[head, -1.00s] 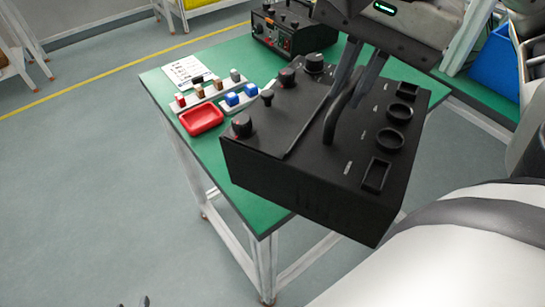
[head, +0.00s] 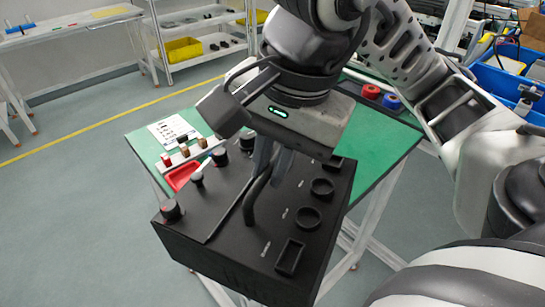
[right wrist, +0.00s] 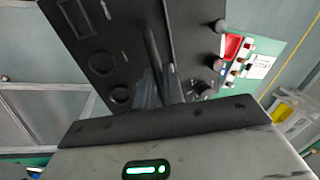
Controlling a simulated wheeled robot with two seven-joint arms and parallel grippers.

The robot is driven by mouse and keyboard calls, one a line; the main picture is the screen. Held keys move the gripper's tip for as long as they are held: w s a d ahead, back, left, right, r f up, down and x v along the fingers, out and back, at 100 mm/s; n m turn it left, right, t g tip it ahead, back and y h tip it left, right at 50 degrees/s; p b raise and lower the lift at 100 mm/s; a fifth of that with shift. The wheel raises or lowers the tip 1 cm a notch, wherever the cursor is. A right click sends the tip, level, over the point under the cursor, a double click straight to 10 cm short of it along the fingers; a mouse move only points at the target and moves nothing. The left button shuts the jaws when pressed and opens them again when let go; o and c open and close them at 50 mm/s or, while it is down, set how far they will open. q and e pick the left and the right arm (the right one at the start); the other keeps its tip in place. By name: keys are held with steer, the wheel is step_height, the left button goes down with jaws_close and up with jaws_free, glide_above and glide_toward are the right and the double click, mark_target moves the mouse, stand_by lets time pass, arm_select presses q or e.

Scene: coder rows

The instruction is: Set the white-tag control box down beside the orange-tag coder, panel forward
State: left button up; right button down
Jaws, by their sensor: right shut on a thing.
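The black control box (head: 225,215) hangs from my right gripper (head: 268,168), in front of and partly over the near part of the green table. My fingers are closed on the bar handle on its top, which also shows in the right wrist view (right wrist: 160,82). Knobs stand along its left and far side, and round and square sockets line its right. No white tag shows on the faces in view. The orange-tag coder is not visible now; my right arm covers the back of the table. My left gripper is not in view.
On the green table (head: 385,145) lie a red tray (head: 182,177), a rack of small coloured pegs (head: 188,152) and a white card (head: 172,130). Blue bins (head: 500,82) stand beyond.

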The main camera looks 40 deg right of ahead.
steer(key=shift+w+d+f+p, duration=0.15)
steer(key=shift+w+d+p, duration=0.35)
steer(key=shift+p, duration=0.5)
steer(key=w, duration=0.1)
steer(key=w+d+f, duration=0.2)
steer(key=shift+w+d, duration=0.1)
steer(key=shift+w, duration=0.2)
steer(key=w+f, duration=0.1)
steer(key=w+d+f, duration=0.1)
steer(key=f, duration=0.1)
steer(key=w+d+f, duration=0.1)
steer(key=f, duration=0.1)
steer(key=shift+w+d, duration=0.2)
steer(key=shift+w, duration=0.2)
steer(key=f, duration=0.3)
steer(key=shift+w+d+f, duration=0.15)
steer(key=shift+w+d, duration=0.1)
steer(key=shift+w, duration=0.1)
steer(key=shift+s+f, duration=0.2)
steer(key=shift+f, duration=0.25)
steer(key=c, duration=1.7)
jaws_free()
steer(key=shift+f, duration=0.2)
steer(key=shift+o, duration=1)
steer(key=shift+w+a, duration=0.1)
steer(key=shift+r, duration=0.2)
